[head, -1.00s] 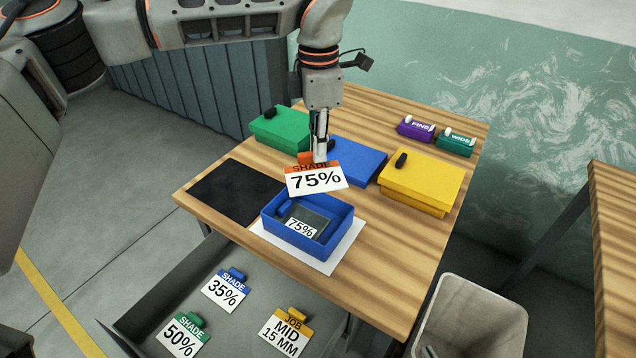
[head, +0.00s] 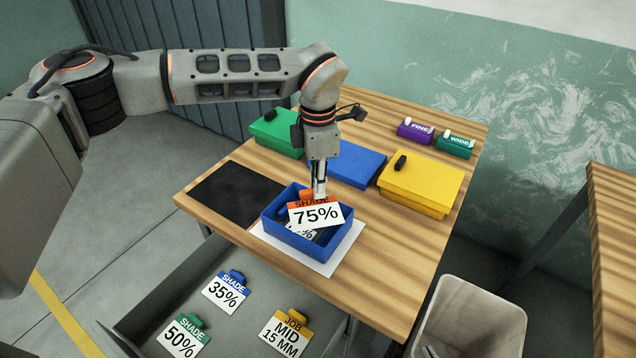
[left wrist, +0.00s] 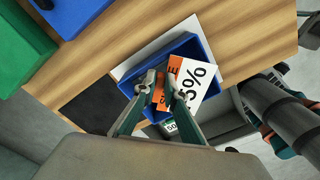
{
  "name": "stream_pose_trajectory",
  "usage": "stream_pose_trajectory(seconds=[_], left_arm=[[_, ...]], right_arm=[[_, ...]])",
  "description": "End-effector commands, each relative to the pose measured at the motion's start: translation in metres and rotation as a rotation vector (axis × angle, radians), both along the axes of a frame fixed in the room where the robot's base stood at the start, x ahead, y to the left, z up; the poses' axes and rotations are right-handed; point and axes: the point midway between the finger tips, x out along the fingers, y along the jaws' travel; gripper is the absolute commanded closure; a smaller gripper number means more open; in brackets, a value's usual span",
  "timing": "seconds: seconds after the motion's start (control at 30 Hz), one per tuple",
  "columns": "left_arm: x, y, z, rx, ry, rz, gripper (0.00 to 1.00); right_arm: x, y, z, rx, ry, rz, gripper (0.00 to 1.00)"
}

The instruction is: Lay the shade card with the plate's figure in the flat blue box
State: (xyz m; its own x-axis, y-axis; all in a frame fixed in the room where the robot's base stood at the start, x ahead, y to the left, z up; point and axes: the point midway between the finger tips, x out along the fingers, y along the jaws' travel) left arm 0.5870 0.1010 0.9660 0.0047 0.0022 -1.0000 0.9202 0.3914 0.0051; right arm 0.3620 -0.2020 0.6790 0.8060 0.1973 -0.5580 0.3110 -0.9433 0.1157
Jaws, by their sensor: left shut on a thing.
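My left gripper (head: 319,192) is shut on the orange-topped shade card marked 75% (head: 316,216) and holds it tilted over the open flat blue box (head: 285,237). The card also shows between the fingers in the left wrist view (left wrist: 187,80). The lower edge of the card reaches into the box's outline; I cannot tell whether it touches the box. The plate (head: 300,233) inside the box is mostly hidden behind the card, with only part of its figure showing.
The box stands on a white sheet (head: 322,267) beside a black mat (head: 235,190). Behind are a green box (head: 277,134), a blue lid (head: 350,163) and a yellow box (head: 420,185). Cards marked 35% (head: 225,291), 50% (head: 182,338) and MID 15 MM (head: 287,333) lie in the grey tray below.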

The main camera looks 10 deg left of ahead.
Motion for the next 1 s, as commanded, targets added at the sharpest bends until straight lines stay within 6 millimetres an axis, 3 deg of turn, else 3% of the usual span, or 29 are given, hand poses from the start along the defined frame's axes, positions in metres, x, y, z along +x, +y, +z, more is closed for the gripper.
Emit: stream_pose_trajectory(seconds=[0.53,0.6,0.63,1.0], left_arm=[[0.000,0.000,-0.012,0.000,0.001,-0.001,1.00],[0.000,0.000,-0.012,0.000,0.001,-0.001,0.77],[0.000,0.000,-0.012,0.000,0.001,0.000,0.73],[0.000,0.000,-0.009,0.000,0.000,0.000,0.73]], right_arm=[[0.001,0.000,-0.003,0.001,-0.003,0.000,1.00],[0.001,0.000,-0.003,0.001,-0.004,0.000,1.00],[0.001,0.000,-0.002,0.002,-0.005,0.001,1.00],[0.002,0.000,0.000,0.001,-0.006,0.000,1.00]])
